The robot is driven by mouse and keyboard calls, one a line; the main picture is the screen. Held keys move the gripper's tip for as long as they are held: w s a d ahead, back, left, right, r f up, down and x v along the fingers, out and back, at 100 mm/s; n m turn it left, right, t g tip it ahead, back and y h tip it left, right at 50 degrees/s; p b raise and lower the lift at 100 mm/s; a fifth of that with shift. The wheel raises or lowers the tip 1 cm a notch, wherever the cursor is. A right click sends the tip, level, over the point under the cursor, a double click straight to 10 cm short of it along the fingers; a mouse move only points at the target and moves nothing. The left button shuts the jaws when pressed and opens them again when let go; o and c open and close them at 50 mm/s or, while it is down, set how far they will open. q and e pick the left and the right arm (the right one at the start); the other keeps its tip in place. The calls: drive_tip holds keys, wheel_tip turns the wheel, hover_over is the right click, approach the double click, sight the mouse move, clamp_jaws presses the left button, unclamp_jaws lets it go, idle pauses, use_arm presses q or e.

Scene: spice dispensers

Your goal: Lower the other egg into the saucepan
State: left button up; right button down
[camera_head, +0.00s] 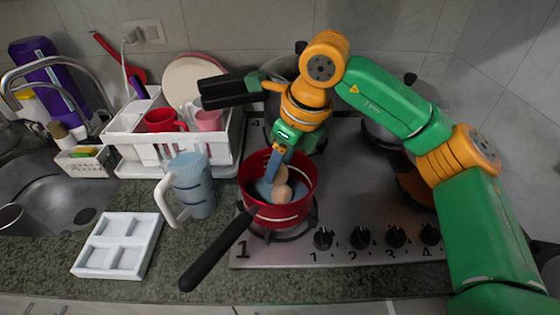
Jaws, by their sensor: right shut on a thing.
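The red saucepan (302,204) stands on the front left burner of the stove, its black handle pointing toward the front left. Two brownish eggs show inside its rim, an upper egg (280,175) and a lower egg (281,195), close together, with bluish water around them. My right gripper (273,170) reaches down into the saucepan from above. Its blue fingers are shut on an egg, apparently the upper one beside them. The fingers partly cover the eggs, and the exact contact is hard to see. My left gripper is not in view.
An empty white egg tray (118,244) lies on the counter at the front left. A bluish measuring jug (190,186) stands close left of the saucepan. Behind it is a white dish rack (150,150) with red cups. A pot (385,130) stands at the back right of the stove.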

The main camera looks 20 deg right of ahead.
drive_tip(key=shift+f, duration=0.25)
idle(0.4)
drive_tip(key=shift+c, duration=1.1)
unclamp_jaws()
drive_tip(key=b+v, duration=0.1)
drive_tip(key=v, duration=0.6)
